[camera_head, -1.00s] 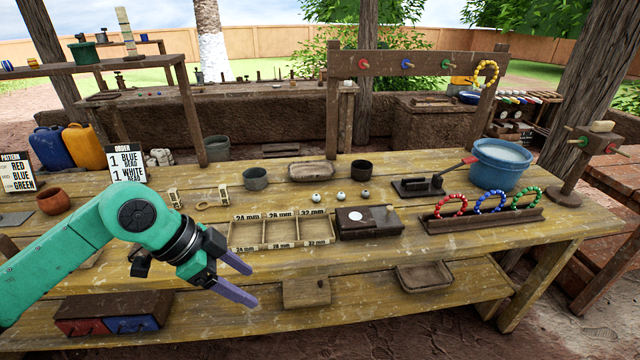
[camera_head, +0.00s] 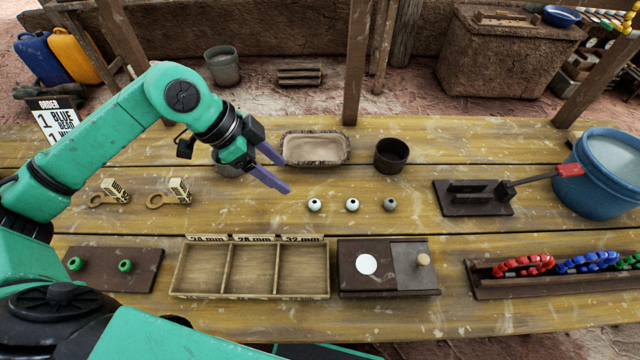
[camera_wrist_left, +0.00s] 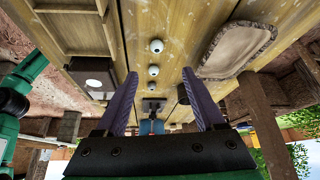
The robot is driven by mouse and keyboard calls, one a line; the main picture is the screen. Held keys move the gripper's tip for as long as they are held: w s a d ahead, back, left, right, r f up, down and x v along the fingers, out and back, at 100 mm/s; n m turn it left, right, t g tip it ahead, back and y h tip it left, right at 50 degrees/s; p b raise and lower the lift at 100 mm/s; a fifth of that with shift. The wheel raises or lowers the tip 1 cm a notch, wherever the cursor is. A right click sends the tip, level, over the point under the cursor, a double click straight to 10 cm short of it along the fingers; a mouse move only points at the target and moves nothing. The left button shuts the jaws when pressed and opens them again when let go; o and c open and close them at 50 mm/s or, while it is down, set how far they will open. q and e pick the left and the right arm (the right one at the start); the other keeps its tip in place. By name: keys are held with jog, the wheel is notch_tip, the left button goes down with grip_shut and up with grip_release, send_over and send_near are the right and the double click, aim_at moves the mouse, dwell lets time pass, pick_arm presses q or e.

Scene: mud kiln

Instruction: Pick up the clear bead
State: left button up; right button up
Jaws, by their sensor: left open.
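Three small round beads lie in a row on the wooden table: a pale left bead (camera_head: 314,204), a pale middle bead (camera_head: 352,204) and a greyer right bead (camera_head: 390,203). I cannot tell for sure which is the clear one. My left gripper (camera_head: 285,176) is open and empty, up and left of the left bead, its fingers pointing right towards the row. In the left wrist view, the beads run in a line ahead, the nearest-looking one (camera_wrist_left: 156,46) above the gap between the open fingers (camera_wrist_left: 160,74). My right gripper is not in view.
A shallow clay tray (camera_head: 316,149) and a dark cup (camera_head: 391,155) stand behind the beads. A three-compartment size box (camera_head: 250,296) and a dark box with a white disc (camera_head: 410,292) stand in front. A blue bucket (camera_head: 590,185) is at right. Table around the beads is clear.

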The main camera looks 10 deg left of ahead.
pick_arm(q)
jog(key=p, duration=0.1)
send_near(312, 202)
jog(key=shift+w+d+f, duration=0.1)
jog(key=shift+d+f, duration=0.75)
jog(key=shift+f, duration=0.1)
jog(key=x, duration=0.4)
jog(key=p+x, duration=0.1)
jog(key=x, duration=0.1)
jog(key=shift+w+a+f, duration=0.2)
jog(key=shift+f, duration=0.3)
grip_shut()
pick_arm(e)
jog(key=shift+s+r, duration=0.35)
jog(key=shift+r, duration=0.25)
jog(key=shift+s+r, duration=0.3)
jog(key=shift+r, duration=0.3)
